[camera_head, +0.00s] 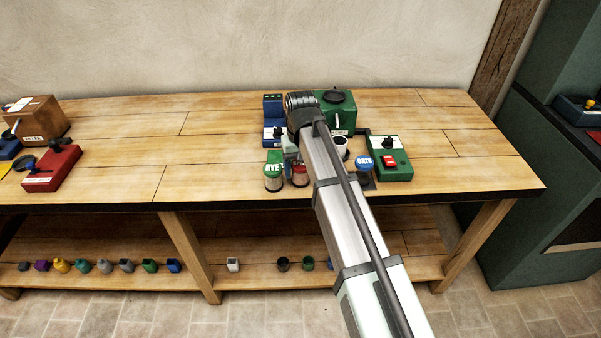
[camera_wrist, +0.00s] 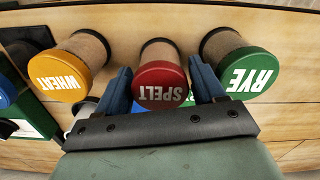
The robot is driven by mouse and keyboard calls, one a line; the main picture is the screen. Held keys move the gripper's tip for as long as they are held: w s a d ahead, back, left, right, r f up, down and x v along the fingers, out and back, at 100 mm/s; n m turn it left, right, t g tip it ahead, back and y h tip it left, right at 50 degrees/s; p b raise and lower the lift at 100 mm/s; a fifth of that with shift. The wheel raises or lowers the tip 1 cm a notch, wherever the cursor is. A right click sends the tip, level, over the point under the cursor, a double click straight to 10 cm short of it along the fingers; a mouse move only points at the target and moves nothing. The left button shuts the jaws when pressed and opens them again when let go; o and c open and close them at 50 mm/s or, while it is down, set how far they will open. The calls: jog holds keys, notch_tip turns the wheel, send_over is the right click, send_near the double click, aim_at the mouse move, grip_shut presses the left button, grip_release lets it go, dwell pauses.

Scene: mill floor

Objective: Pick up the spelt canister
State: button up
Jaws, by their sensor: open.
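The spelt canister has a red lid marked SPELT and a clear body with brown contents. In the wrist view the spelt canister (camera_wrist: 160,68) stands in the middle, with its lid between the two blue fingers of my gripper (camera_wrist: 162,88). The fingers are open, one on each side; I cannot tell whether either touches the lid. In the head view the spelt canister (camera_head: 300,178) is partly hidden by my arm, near the bench's front edge. My gripper (camera_head: 291,153) shows there only in part, just above it.
The green-lidded rye canister (camera_wrist: 238,65) and yellow-lidded wheat canister (camera_wrist: 66,70) flank it closely. A blue-lidded oats canister (camera_head: 364,165) stands right of my arm. A green box with a red switch (camera_head: 391,158) is farther right. The bench's left middle (camera_head: 205,150) is clear.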

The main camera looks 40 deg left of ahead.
notch_tip(320, 180, down, 2)
jog(key=shift+f, duration=0.1)
jog(key=c, duration=1)
jog(key=shift+o, duration=0.2)
notch_tip(320, 180, up, 9)
jog(key=shift+w+r, duration=0.1)
jog(key=shift+r, duration=0.05)
jog(key=w+a+r, duration=0.3)
jog(key=w, duration=0.6)
jog(key=w+a+r, duration=0.3)
jog(key=w, duration=0.6)
jog(key=w+a+r, duration=0.4)
jog(key=w, duration=0.5)
jog(key=shift+w, duration=0.15)
